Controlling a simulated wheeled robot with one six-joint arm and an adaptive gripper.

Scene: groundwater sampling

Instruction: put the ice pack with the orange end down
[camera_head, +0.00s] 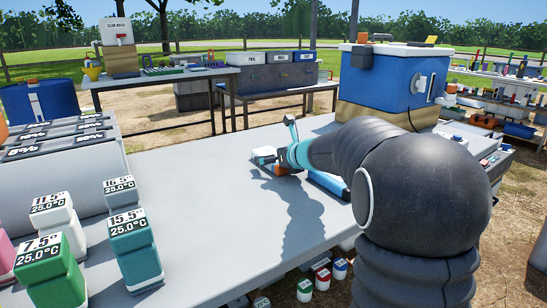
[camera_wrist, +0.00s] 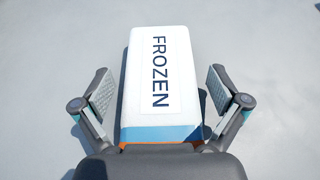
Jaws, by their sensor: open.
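The ice pack (camera_wrist: 160,85) is a white block labelled FROZEN, with a blue band and an orange end (camera_wrist: 158,146) nearest my wrist in the wrist view. It lies between the two spread fingers of my gripper (camera_wrist: 160,92), with a visible gap on each side. In the head view the ice pack (camera_head: 264,153) shows small on the grey table (camera_head: 215,210), partly hidden by my gripper (camera_head: 283,162). My gripper is open and low over the tabletop.
A blue flat item (camera_head: 327,183) lies on the table, partly behind my arm. A blue cooler (camera_head: 385,78) stands at the back right. Labelled bottles (camera_head: 133,243) stand at the left edge. The table's middle is clear.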

